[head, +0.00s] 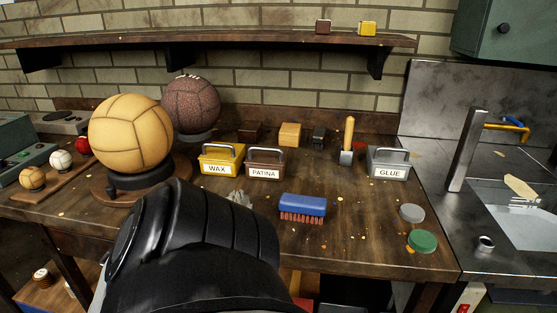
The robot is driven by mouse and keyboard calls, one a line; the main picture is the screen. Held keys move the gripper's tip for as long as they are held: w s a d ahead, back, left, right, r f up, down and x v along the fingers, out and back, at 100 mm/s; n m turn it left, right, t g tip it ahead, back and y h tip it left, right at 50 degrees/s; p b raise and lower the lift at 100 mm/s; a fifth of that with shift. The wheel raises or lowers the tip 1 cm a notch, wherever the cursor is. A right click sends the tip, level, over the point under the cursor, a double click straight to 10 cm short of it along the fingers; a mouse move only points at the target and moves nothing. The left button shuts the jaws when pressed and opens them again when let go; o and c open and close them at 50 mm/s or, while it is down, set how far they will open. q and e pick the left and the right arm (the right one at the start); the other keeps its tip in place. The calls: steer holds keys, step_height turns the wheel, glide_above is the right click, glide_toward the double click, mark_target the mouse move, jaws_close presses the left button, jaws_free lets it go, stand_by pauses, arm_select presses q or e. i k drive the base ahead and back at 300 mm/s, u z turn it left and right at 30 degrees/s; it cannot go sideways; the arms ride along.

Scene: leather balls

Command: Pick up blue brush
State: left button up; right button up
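The blue brush (303,206) lies on the wooden workbench, right of the middle, with its blue back up and reddish-brown bristles down. Nothing grips it. A large black arm link of mine fills the lower left of the head view and covers part of the bench's front edge. A small grey piece (239,198) shows just above the arm link, left of the brush; I cannot tell what it is. Neither gripper can be made out in this view.
Yellow WAX (220,168), brown PATINA (264,173) and grey GLUE (389,172) boxes stand behind the brush. A tan ball (131,132) on a stand is at left. Grey (412,212) and green (423,241) lids lie at right. A metal sink is farther right.

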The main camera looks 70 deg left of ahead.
mark_target(291, 207)
steer(key=u, duration=2.1)
